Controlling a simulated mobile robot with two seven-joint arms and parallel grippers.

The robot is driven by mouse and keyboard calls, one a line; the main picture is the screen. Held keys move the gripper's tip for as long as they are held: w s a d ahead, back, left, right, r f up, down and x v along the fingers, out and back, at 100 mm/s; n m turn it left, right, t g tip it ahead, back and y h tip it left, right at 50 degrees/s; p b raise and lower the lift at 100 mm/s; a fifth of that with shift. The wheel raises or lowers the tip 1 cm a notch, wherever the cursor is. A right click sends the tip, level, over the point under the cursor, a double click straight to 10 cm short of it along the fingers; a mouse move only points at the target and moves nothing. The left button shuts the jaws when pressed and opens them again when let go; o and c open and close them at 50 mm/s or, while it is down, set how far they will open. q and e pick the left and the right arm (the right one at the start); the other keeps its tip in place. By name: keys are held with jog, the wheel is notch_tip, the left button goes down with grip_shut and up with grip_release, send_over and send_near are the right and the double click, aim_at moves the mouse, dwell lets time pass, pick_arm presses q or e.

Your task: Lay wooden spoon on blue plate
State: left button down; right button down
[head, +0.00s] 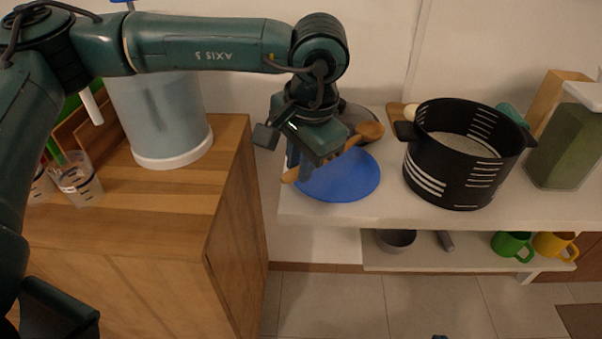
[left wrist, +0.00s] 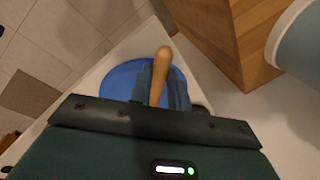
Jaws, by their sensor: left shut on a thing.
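The blue plate (head: 345,183) lies on the white shelf top, left of the black pot; it also shows in the left wrist view (left wrist: 118,82). My left gripper (head: 292,160) is over the plate's left part, pointing down, and is shut on the wooden spoon (head: 370,131). The spoon's bowl shows to the right of the gripper, and its handle end sticks out at the lower left by the plate's rim. In the left wrist view the spoon (left wrist: 162,72) stands out between the two fingers, over the plate. I cannot tell whether the spoon touches the plate.
A black pot (head: 455,170) with white slots stands right of the plate. A tall green-filled container (head: 565,140) is farther right. A wooden cabinet (head: 225,200) rises at the left, with a large bluish container (head: 160,115). Green (head: 512,245) and yellow (head: 556,245) mugs are on the lower shelf.

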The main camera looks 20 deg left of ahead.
pick_arm(q)
jog(key=shift+f, duration=1.35)
pick_arm(e)
jog(key=shift+s, duration=0.1)
pick_arm(q)
jog(key=shift+f, duration=0.2)
jog(key=c, duration=1.3)
grip_release()
pick_arm(e)
jog(key=shift+r, duration=0.25)
pick_arm(q)
jog(key=shift+r, duration=0.2)
pick_arm(e)
jog(key=shift+r, duration=0.1)
